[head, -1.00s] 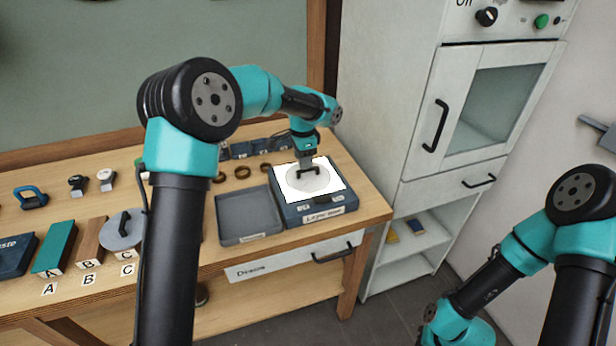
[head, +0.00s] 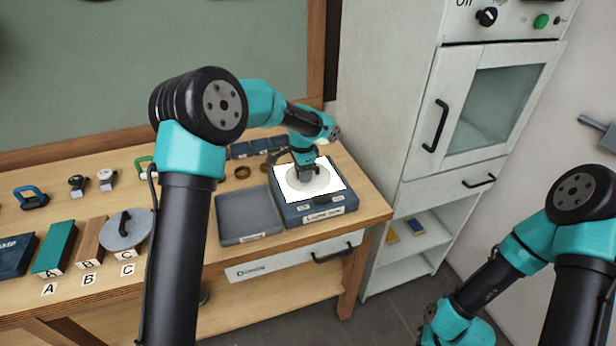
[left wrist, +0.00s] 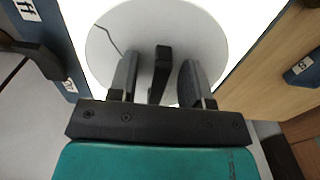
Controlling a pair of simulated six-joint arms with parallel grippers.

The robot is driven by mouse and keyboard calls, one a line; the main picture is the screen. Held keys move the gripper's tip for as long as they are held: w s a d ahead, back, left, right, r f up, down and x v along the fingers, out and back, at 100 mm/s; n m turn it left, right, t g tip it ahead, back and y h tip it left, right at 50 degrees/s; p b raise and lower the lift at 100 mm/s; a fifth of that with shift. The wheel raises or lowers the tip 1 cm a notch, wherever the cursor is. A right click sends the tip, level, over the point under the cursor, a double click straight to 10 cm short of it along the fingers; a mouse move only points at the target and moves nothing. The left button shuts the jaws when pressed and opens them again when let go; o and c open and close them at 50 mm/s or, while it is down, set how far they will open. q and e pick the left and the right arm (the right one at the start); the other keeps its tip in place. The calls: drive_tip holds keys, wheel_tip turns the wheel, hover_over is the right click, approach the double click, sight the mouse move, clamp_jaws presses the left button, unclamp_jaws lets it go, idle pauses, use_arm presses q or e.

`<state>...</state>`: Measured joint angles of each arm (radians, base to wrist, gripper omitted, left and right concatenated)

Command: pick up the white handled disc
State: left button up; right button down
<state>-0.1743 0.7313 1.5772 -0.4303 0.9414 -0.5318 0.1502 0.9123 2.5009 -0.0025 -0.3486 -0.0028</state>
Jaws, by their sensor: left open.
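The white handled disc (head: 318,187) lies flat on the bright white panel (head: 334,175) of a blue box. In the left wrist view the disc (left wrist: 205,45) shows a thin dark line, like a crack, at its left. Its black bar handle (left wrist: 161,68) stands up near the middle. My left gripper (head: 308,177) is over the disc and points down. In the left wrist view its two fingers (left wrist: 158,78) are open, one on each side of the handle, with gaps to it. My right arm shows at the right, but its gripper is not in view.
An empty grey tray (head: 248,216) adjoins the blue box (head: 318,207). A grey handled disc (head: 122,236) lies farther left by label C, near brown (head: 90,240) and green (head: 55,247) blocks. A white cabinet (head: 400,130) stands close at the right.

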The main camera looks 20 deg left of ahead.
use_arm(q)
clamp_jaws()
idle(0.5)
drive_tip(key=shift+r, duration=0.1)
drive_tip(key=shift+r, duration=1.7)
drive_tip(key=s+d, duration=0.2)
drive_tip(key=s, duration=0.5)
drive_tip(key=s+d+r, duration=0.1)
drive_tip(key=s+d, duration=0.1)
drive_tip(key=s, duration=0.6)
drive_tip(key=shift+s+d+r, duration=0.2)
drive_tip(key=shift+d, duration=0.05)
